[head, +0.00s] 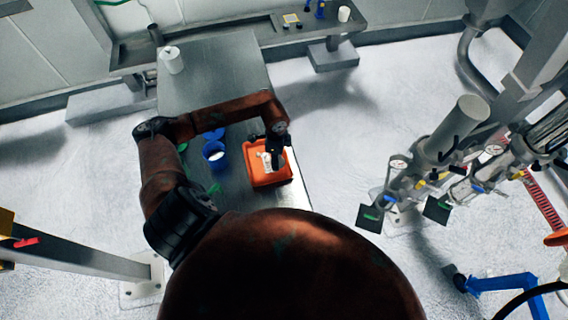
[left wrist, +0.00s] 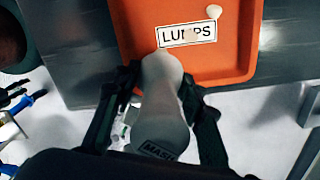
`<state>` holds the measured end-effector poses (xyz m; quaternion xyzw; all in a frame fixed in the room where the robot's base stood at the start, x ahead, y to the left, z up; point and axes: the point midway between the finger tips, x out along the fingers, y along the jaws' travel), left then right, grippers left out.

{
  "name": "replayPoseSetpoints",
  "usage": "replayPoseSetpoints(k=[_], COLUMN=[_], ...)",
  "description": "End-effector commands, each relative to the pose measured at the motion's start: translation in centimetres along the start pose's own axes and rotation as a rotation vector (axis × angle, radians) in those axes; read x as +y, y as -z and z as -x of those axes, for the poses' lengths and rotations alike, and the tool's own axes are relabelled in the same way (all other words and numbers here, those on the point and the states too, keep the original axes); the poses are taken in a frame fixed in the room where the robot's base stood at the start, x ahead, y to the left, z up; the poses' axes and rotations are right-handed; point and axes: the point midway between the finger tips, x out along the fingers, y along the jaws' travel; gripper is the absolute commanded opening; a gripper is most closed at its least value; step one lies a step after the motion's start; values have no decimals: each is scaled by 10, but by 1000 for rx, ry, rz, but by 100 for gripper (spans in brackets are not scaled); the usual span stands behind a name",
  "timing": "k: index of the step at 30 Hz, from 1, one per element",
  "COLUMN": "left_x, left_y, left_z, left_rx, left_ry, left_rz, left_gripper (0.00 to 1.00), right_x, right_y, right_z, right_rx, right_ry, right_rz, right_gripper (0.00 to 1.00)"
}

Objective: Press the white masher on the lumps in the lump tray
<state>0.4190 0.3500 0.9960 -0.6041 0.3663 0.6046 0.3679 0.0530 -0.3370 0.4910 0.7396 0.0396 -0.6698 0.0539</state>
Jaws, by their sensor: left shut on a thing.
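The orange lump tray (head: 272,181) lies on the steel table in the head view and carries a "LUMPS" label (left wrist: 172,37). My left gripper (head: 277,151) is over the tray. In the left wrist view my left gripper (left wrist: 160,82) is shut on the white masher (left wrist: 161,105), with one finger on each side of it. The masher has a "MASH" label and its far end is over the tray; I cannot tell whether it touches the tray floor. A pale lump (left wrist: 214,11) shows in the tray near the label. My right gripper is not in view.
A blue container (head: 214,156) with white contents stands left of the tray, with green-handled items near it. A white cylinder (head: 172,60) stands at the table's far end. The table's right edge is close to the tray. Pipework machinery (head: 440,140) stands right.

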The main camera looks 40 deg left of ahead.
Motion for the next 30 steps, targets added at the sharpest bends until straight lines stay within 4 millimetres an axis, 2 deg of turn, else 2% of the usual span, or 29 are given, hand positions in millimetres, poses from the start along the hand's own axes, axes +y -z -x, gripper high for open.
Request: replayPoseSetpoints(k=[4,12,21,30], left_x=[0,2,2,1], left_y=[-9,-12,-11,-10], left_z=[-4,-26,-55,-58], left_rx=[0,0,-1,0], left_ry=[0,0,-1,0], left_rz=[17,24,20,19], left_gripper=[5,5,5,5], right_x=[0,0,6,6], right_y=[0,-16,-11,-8], right_z=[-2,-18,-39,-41], right_rx=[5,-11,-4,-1], right_ry=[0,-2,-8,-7], right_rz=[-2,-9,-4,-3], right_gripper=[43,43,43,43])
